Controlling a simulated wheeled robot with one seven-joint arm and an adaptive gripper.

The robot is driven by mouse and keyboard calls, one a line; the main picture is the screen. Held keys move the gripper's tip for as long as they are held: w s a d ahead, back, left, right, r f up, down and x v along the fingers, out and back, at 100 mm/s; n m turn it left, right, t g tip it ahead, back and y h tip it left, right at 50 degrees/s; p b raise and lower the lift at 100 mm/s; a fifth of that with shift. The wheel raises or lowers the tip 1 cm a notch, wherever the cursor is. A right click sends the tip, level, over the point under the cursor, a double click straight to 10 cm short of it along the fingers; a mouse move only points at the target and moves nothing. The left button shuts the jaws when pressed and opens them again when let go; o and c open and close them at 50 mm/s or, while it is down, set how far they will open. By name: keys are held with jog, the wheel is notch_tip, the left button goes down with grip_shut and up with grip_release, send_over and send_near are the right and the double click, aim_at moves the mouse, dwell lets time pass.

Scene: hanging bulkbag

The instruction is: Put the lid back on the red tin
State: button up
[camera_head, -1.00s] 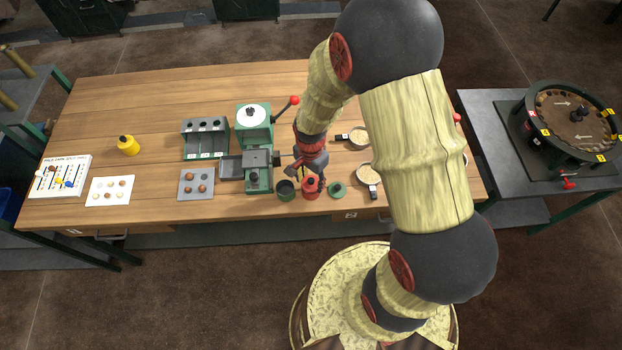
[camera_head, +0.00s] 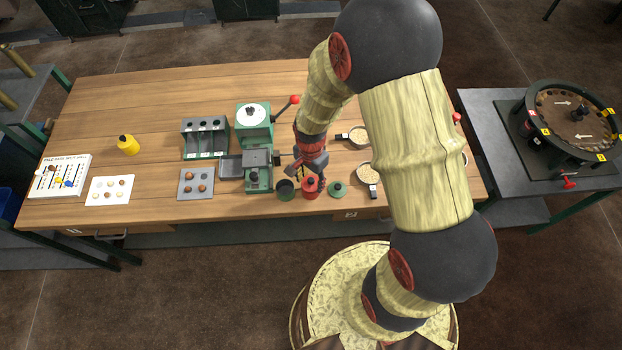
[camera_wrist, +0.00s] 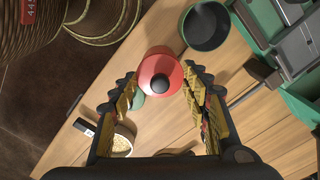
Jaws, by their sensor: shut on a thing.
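The red tin (camera_head: 312,190) stands near the front edge of the table. Its red lid (camera_wrist: 160,68) has a dark knob and lies between my fingertips in the wrist view. My gripper (camera_wrist: 160,80) is shut on the red lid, directly at the tin; it also shows in the head view (camera_head: 308,170). The lid hides the tin's opening, and I cannot tell whether it is seated or just above the rim.
An open dark green tin (camera_head: 286,190) stands close on the left. A green lid (camera_head: 337,188) lies close on the right. A green machine (camera_head: 257,160) is to the left, and two pans of grain (camera_head: 367,174) (camera_head: 359,135) are to the right.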

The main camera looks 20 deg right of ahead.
dwell(0.3)
jog(key=o, duration=1)
jog(key=shift+o, duration=1.3)
jog(key=shift+o, duration=1.1)
jog(key=shift+r+p, duration=2.65)
jog(key=shift+r, duration=0.85)
jog(key=shift+c, duration=1.1)
